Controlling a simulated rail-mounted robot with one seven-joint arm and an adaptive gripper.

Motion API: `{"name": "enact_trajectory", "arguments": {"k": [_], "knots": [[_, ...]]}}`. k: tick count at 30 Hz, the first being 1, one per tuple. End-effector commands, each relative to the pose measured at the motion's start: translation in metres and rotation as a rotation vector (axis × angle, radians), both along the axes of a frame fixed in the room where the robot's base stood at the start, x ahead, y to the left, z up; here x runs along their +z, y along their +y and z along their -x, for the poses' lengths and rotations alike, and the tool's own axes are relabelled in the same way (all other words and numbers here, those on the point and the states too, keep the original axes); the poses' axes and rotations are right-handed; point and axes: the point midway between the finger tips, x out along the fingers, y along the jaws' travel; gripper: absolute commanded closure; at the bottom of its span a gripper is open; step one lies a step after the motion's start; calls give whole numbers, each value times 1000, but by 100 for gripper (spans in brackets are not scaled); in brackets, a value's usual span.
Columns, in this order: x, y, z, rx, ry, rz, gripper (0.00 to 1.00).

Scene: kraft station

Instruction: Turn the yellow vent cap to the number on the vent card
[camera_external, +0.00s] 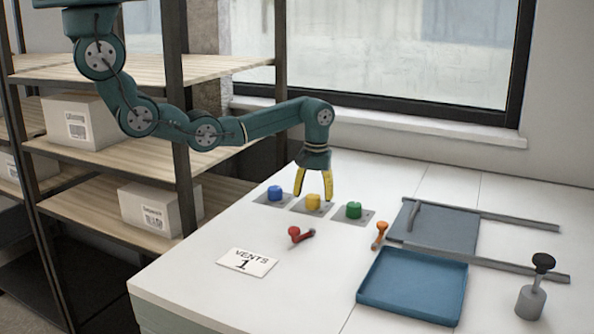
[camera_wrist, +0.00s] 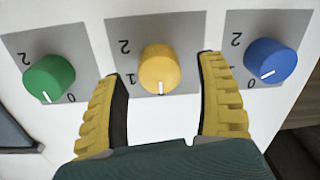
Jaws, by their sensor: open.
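The yellow vent cap (camera_external: 313,203) sits on its grey plate between the blue and green caps; it also shows in the wrist view (camera_wrist: 160,70). Its white mark points straight down in the wrist view. A 1 shows left of the mark and a 2 farther up; any other number is hidden. My gripper (camera_external: 313,193) points down at the yellow cap. Its yellow fingers are open, one on each side of the cap, with gaps in the wrist view. The vent card (camera_external: 247,262) lies flat on the table and reads "VENTS 1".
Blue cap (camera_external: 275,193) and green cap (camera_external: 354,210) stand close on either side. A red-handled tool (camera_external: 297,235), an orange-handled tool (camera_external: 380,232), a blue tray (camera_external: 412,286), a grey rail frame (camera_external: 480,215) and a weight with black knob (camera_external: 531,300) lie around.

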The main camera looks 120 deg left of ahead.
Motion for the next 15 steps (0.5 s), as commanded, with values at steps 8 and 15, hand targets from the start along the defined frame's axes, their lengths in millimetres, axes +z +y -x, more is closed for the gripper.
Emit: {"name": "enact_trajectory", "arguments": {"k": [8,15], "knots": [[-18,0,0,0,-1,-1,28],[-18,0,0,0,-1,-1,41]]}}
